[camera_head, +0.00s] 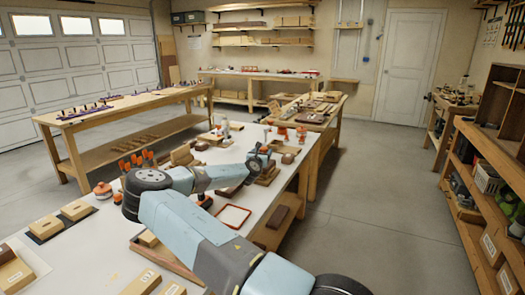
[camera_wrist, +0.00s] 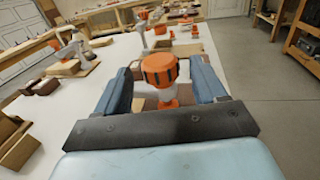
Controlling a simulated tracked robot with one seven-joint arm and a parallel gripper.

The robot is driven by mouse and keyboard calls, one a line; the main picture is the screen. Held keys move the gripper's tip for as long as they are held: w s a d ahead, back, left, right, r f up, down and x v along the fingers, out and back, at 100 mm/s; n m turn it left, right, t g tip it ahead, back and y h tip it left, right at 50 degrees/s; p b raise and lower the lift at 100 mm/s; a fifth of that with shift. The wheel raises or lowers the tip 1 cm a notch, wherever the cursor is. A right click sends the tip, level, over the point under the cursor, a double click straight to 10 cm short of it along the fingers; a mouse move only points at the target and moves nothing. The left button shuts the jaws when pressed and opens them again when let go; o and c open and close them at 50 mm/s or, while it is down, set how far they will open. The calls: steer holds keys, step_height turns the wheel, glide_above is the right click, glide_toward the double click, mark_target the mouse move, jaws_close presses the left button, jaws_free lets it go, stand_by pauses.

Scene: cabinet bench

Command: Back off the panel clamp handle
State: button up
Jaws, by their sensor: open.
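An orange knob-like handle with dark ribs (camera_wrist: 160,70) shows in the middle of the wrist view, with a smaller orange part below it. I take it for the panel clamp handle. My gripper (camera_wrist: 162,78) is open, with one blue finger to the left of the handle and one to the right. I see gaps on both sides and cannot tell how deep the handle sits between the fingers. In the head view my gripper (camera_head: 262,161) is over the white bench, above a wooden block (camera_head: 268,175). The handle is hard to make out there, and the clamp's lower part is mostly hidden.
The white bench (camera_head: 115,235) carries wooden blocks (camera_head: 76,210) and a red-rimmed tray (camera_head: 233,217). Other orange-topped fixtures (camera_head: 281,133) stand beyond my gripper. A grey-white clamp (camera_wrist: 72,48) stands on a wooden board at left in the wrist view. Open floor (camera_head: 375,190) lies to the right.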

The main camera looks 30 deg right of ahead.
mark_target(264, 148)
steer(key=shift+x, duration=2.5)
steer(key=c, duration=0.9)
steer(key=shift+a+f, duration=0.15)
steer(key=shift+a, duration=0.35)
steer(key=shift+c, duration=0.3)
steer(key=shift+d, duration=0.4)
